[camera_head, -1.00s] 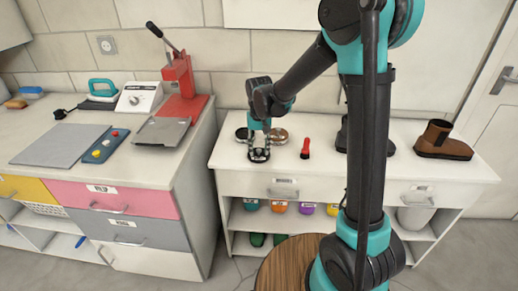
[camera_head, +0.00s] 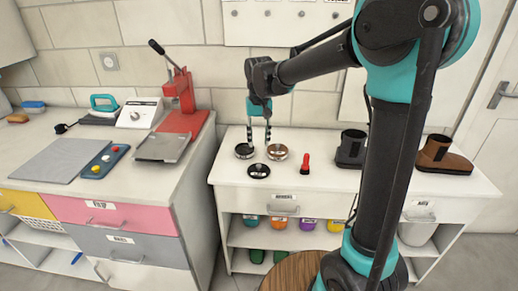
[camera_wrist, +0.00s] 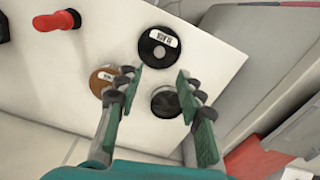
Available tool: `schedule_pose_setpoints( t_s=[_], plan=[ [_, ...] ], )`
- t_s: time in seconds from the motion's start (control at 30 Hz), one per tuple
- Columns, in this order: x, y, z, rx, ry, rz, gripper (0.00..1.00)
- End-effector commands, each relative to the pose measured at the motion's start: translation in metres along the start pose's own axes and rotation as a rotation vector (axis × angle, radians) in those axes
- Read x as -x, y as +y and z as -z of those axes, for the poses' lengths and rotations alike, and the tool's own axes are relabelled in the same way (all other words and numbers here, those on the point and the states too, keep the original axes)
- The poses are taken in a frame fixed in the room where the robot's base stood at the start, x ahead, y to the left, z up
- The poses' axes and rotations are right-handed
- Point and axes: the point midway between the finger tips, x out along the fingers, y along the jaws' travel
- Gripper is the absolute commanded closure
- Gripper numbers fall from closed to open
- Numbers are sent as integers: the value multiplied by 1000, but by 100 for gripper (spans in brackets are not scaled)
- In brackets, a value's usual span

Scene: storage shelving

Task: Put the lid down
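The black lid (camera_head: 258,171) lies flat on the white tabletop, in front of two round tins. Its white "BLACK" label faces up in the wrist view (camera_wrist: 158,47). A tin with dark contents (camera_head: 244,151) stands behind it to the left, and a brown tin (camera_head: 277,152) behind it to the right. The wrist view also shows the dark tin (camera_wrist: 165,102) and the brown tin (camera_wrist: 103,80), partly covered by a finger. My gripper (camera_head: 259,142) is raised above the tins, pointing down. Its fingers are apart and empty in the wrist view (camera_wrist: 160,86).
A dark boot (camera_head: 351,148) and a brown boot (camera_head: 443,155) stand farther right. The left counter (camera_head: 110,190) carries a red press (camera_head: 180,105). The tabletop around the lid is clear.

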Motion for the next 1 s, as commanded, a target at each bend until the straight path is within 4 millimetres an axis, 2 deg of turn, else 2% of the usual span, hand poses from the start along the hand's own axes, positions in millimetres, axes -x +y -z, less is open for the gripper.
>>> schedule_pose_setpoints(
  t_s=[0.23,0.37,0.47,0.6,0.7,0.8,0.9,1.0],
  plan=[
    [6,5,-3,-4,5,1,63],
    [-5,36,-20,-24,40,11,63],
    [-23,77,-48,-52,93,19,63],
    [-56,135,-104,-95,187,20,63],
    [-80,165,-145,-122,251,11,63],
    [-101,185,-180,-142,304,-4,63],
    [-117,196,-206,-155,341,-17,63],
    [-126,201,-220,-163,363,-26,63]
  ],
)
